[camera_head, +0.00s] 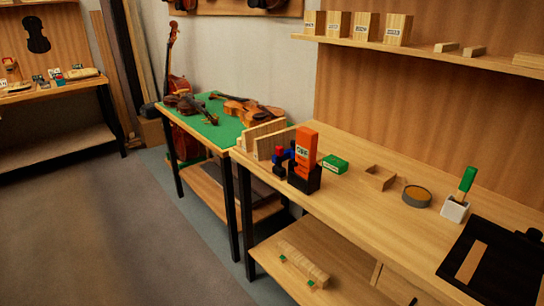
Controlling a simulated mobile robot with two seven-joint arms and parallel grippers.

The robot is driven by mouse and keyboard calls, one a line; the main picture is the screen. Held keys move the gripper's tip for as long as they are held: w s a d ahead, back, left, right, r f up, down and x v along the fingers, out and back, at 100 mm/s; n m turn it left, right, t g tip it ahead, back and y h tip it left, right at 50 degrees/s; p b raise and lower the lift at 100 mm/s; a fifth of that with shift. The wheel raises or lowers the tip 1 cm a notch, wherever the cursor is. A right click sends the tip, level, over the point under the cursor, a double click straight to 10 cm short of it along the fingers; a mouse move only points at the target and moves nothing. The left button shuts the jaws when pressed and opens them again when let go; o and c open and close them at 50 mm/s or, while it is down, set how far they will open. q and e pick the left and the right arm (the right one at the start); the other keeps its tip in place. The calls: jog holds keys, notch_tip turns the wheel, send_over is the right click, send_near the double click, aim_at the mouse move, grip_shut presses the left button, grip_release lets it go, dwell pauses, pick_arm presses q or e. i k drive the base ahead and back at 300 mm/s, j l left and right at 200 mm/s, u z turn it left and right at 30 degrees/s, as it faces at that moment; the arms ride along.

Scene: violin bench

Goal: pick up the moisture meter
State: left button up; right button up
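An orange upright block-shaped device (306,146) with a pale display reading what looks like "OFF" stands at the near left end of the wooden bench. I take it to be the moisture meter. Its lower end sits in a black holder (304,179), so that part is hidden. Neither of my grippers is in view, and nothing is seen touching the device.
A green box (335,163), an open wooden box (380,177), a round tin (417,196) and a white brush pot (455,209) lie to the right.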

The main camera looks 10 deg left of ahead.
aim_at(307, 139)
jog(key=i+j+z, duration=0.1)
jog(key=z, duration=0.9)
jog(key=j+z, duration=0.7)
jog(key=j, duration=0.2)
